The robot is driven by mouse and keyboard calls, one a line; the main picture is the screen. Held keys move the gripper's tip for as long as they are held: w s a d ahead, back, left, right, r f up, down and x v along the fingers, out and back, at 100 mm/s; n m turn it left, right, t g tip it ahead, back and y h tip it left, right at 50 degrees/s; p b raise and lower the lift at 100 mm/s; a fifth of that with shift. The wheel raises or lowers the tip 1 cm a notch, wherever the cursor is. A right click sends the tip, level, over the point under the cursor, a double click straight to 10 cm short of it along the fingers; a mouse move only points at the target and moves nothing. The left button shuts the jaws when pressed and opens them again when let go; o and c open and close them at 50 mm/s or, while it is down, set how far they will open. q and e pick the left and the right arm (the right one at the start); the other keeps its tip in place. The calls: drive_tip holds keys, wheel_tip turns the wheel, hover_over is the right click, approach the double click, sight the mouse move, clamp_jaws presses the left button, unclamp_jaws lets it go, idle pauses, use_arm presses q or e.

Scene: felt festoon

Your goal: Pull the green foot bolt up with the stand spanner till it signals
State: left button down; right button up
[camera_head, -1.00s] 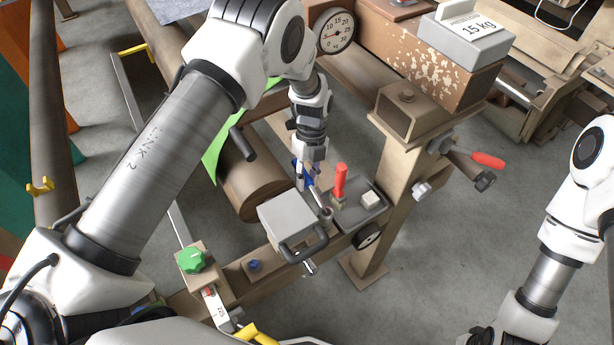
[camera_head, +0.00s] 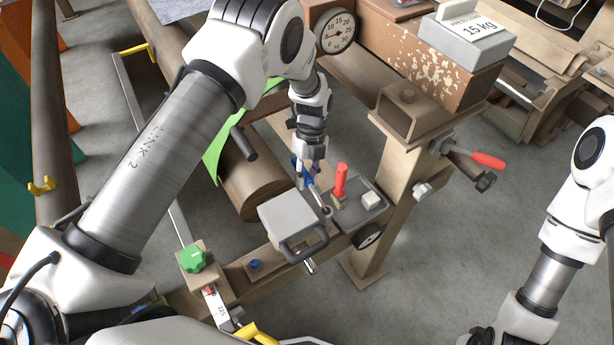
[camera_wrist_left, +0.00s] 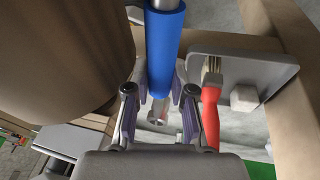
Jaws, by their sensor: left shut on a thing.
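My left gripper (camera_head: 306,168) is shut on a blue-handled tool with a steel shaft (camera_head: 317,197), likely the stand spanner. In the left wrist view the blue handle (camera_wrist_left: 165,50) runs between the gripper's fingers (camera_wrist_left: 162,92). In the head view the shaft slants down to a small round fitting beside the grey tray. Whether its tip is seated there I cannot tell. The green bolt head (camera_head: 192,259) sits on a brown block at the lower left, well apart from the gripper. My right gripper is out of view.
The grey tray (camera_head: 350,214) holds a red-handled piece (camera_head: 341,182) and a white block (camera_head: 371,201). A grey box with a handle (camera_head: 290,224) stands beside it. A brown roller (camera_head: 247,182) lies left of the gripper. A yellow-handled tool (camera_head: 257,333) lies below the green bolt.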

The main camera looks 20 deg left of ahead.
use_arm(q)
drive_tip(key=shift+p, duration=0.35)
idle(0.3)
drive_tip(key=shift+f, duration=0.25)
drive_tip(key=shift+f+b, duration=0.7)
drive_tip(key=shift+f, duration=0.15)
drive_tip(key=shift+w+d+m+y+p, duration=0.25)
drive_tip(key=shift+w+d+m, duration=0.2)
drive_tip(key=shift+d+m, duration=0.25)
drive_tip(key=shift+w+d+m+y+p, duration=0.2)
drive_tip(key=shift+w+d+m, duration=0.25)
drive_tip(key=shift+m, duration=0.35)
